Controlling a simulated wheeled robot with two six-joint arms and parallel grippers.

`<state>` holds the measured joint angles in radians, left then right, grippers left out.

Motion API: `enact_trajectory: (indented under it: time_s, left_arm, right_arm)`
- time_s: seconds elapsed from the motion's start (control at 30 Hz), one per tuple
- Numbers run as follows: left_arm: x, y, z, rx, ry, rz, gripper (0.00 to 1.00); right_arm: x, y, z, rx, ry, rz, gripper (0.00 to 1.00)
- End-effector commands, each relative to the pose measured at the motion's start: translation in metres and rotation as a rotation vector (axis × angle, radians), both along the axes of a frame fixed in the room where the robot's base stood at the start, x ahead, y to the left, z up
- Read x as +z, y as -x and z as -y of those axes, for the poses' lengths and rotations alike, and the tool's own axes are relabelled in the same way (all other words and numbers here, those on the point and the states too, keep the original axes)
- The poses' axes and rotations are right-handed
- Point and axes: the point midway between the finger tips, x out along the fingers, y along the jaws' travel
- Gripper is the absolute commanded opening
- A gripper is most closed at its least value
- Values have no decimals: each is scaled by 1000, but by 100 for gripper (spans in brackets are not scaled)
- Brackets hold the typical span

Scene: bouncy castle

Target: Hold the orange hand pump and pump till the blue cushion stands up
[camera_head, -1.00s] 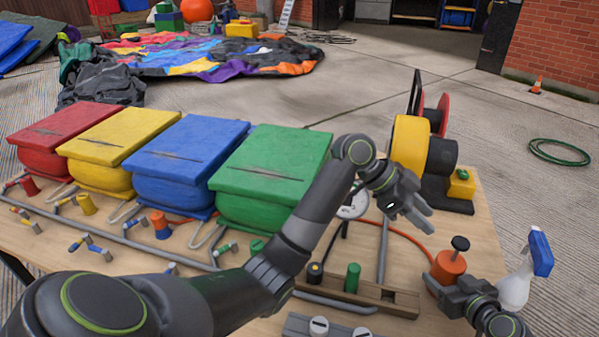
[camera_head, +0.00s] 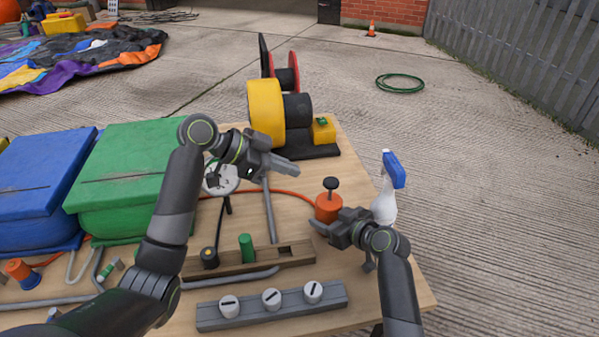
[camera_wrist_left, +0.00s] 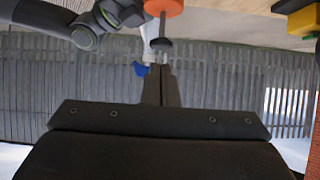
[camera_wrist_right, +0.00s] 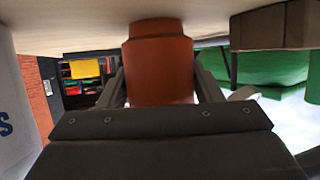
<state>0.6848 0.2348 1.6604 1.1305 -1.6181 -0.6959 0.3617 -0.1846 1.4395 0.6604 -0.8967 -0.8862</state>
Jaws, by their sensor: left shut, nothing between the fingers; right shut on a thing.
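The orange hand pump (camera_head: 327,208) stands upright on the table with its dark T-shaped handle raised. My right gripper (camera_head: 320,226) is shut on the pump's body, low down. In the right wrist view the body (camera_wrist_right: 160,72) sits between the two fingers. My left gripper (camera_head: 288,166) is shut and empty, above and left of the pump handle. In the left wrist view the handle (camera_wrist_left: 162,44) shows beyond the closed fingers (camera_wrist_left: 162,88). The blue cushion (camera_head: 40,175) is a squat, bulging block with a flat, creased top, cut off at the left edge.
A green cushion (camera_head: 130,170) is beside the blue one. A spray bottle (camera_head: 385,205) stands right of the pump. A yellow and black blower (camera_head: 265,112) is at the back. A grey strip with white knobs (camera_head: 270,303) lies in front. An orange hose (camera_head: 278,190) runs left from the pump.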

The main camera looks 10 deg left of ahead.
Motion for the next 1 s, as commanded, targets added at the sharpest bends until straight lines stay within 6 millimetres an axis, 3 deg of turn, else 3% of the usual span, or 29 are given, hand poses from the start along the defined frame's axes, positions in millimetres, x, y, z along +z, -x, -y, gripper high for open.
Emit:
enact_trajectory:
  time_s: [0.43, 0.83, 1.0]
  left_arm:
    - [23, 18, -29, 5, 326, 122, 0]
    - [24, 18, -28, 5, 338, 126, 0]
    - [22, 14, -16, 5, 340, 125, 0]
  right_arm:
    - [0, 0, 0, 0, 1, -1, 22]
    - [0, 0, 0, 0, 1, -1, 22]
    - [0, 0, 0, 0, 1, -1, 22]
